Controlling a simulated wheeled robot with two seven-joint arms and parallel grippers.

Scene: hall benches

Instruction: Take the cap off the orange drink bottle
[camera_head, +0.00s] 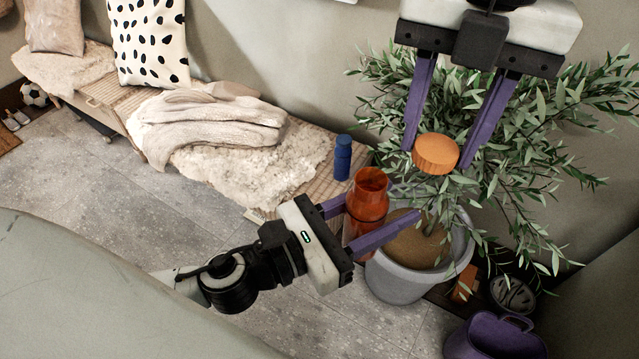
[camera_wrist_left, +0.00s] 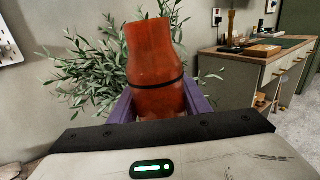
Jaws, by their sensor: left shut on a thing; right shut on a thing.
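The orange drink bottle (camera_head: 368,200) is held upright with its top uncovered. My left gripper (camera_head: 382,222) is shut on the bottle's body, one purple finger on each side. In the left wrist view the bottle (camera_wrist_left: 153,55) stands between the purple fingers, with a dark band round it. The orange cap (camera_head: 436,153) is apart from the bottle, above and to the right of it in the head view. My right gripper (camera_head: 436,158) reaches down from the top and is shut on the cap between its purple fingertips.
A leafy plant in a grey pot (camera_head: 395,284) is behind and beside the grippers. A blue bottle (camera_head: 343,158) stands on the bench end, near a cream fleece (camera_head: 240,165). A purple bucket (camera_head: 490,340) is at the lower right. Grey floor (camera_head: 100,190) lies open at left.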

